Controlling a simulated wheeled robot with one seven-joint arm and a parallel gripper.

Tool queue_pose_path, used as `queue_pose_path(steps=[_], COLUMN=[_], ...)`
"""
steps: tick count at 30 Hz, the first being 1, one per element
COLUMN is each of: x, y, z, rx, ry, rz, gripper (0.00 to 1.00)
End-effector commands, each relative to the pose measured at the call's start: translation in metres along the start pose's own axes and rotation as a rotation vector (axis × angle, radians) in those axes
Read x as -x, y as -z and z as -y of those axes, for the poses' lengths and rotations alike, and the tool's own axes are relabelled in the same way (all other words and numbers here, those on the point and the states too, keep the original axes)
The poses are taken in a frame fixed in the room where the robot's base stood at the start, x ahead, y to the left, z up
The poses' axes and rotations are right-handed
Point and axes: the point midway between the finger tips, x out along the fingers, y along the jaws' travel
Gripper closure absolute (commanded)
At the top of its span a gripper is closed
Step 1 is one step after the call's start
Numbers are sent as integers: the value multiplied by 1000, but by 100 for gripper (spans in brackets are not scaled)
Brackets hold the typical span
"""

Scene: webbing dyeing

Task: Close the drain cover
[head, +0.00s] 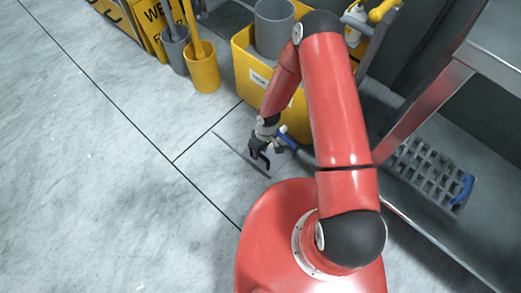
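My gripper (259,160) hangs low over the floor in the head view, in front of the yellow bin. Its two dark fingers look apart, with nothing seen between them. A thin dark strip (232,148) runs slantwise along the floor just left of and below the fingers; I cannot tell whether it is an edge of the drain cover. A small blue part (289,139) shows right beside the gripper, and what it belongs to is unclear. A grey grid-like piece (425,168) with a blue handle (463,189) lies at the right beneath the metal table, apart from the gripper.
A yellow bin (245,70) holding a grey bucket (273,28) stands behind my gripper. Grey (174,52) and yellow (203,70) holders and yellow wet-floor signs (150,22) stand further left. A metal table (425,105) bounds the right. The floor at left is clear.

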Motion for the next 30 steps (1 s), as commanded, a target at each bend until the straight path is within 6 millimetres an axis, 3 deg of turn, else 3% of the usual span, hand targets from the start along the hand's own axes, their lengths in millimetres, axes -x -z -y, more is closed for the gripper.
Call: queue_pose_path(steps=[5,16,30], x=[14,71,78], y=[2,0,0], z=[0,-1,0], rx=[0,-1,-1], ry=[-2,-1,0], rz=[-5,-1,1], gripper=[64,64,64])
